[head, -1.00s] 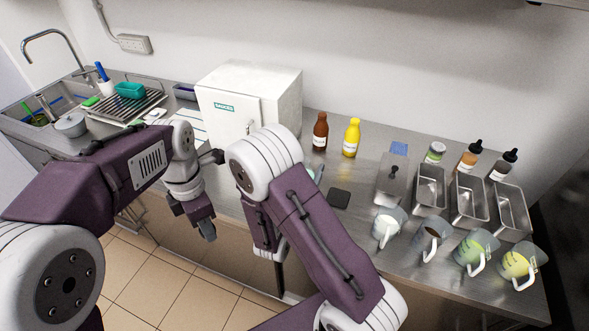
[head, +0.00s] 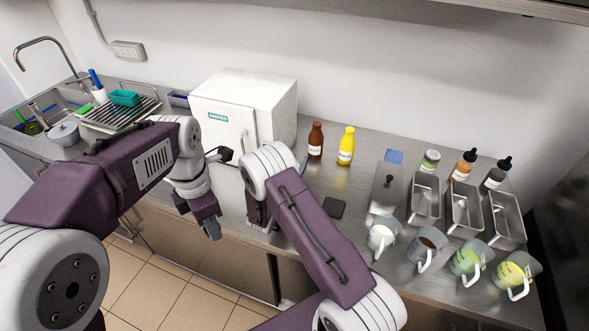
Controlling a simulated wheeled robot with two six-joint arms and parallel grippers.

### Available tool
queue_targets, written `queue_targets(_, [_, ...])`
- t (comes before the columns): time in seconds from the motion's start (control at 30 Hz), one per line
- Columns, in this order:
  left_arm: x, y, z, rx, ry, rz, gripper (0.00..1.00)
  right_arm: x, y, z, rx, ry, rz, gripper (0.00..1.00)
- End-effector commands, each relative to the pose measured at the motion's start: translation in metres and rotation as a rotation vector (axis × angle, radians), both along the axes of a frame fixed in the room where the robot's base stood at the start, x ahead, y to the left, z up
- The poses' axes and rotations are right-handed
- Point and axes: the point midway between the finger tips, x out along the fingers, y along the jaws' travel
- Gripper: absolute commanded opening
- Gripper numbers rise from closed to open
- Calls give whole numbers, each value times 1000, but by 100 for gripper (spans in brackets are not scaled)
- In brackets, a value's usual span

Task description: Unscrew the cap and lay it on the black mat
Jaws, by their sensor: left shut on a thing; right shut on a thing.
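The black mat (head: 334,207) lies flat and bare on the steel counter, right of my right forearm. My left gripper (head: 212,228) points down in front of the counter's front edge. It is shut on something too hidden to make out. My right gripper (head: 259,221) hangs beside my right forearm, near the counter's front edge. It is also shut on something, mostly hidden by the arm. I cannot pick out the cap. A sliver of a bluish thing (head: 304,164) shows behind my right wrist.
A white freezer box (head: 245,105) stands behind my arms. A brown bottle (head: 316,141) and a yellow bottle (head: 346,147) stand right of it.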

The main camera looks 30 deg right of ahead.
Motion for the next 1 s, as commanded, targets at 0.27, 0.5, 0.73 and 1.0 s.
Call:
queue_targets(0.27, [0, 0, 6, 0, 0, 0, 0, -1, 0, -38, -1, 2, 0, 0])
queue_targets(0.5, [0, 0, 5, 0, 0, 0, 0, 0, 0, -40, 0, -1, 0, 0])
queue_targets(0.73, [0, 0, 2, 0, 0, 0, 0, -1, 0, -44, 0, 0, 0, 72])
queue_targets(1.0, [0, 0, 2, 0, 0, 0, 0, -1, 0, -43, 0, 0, 0, 74])
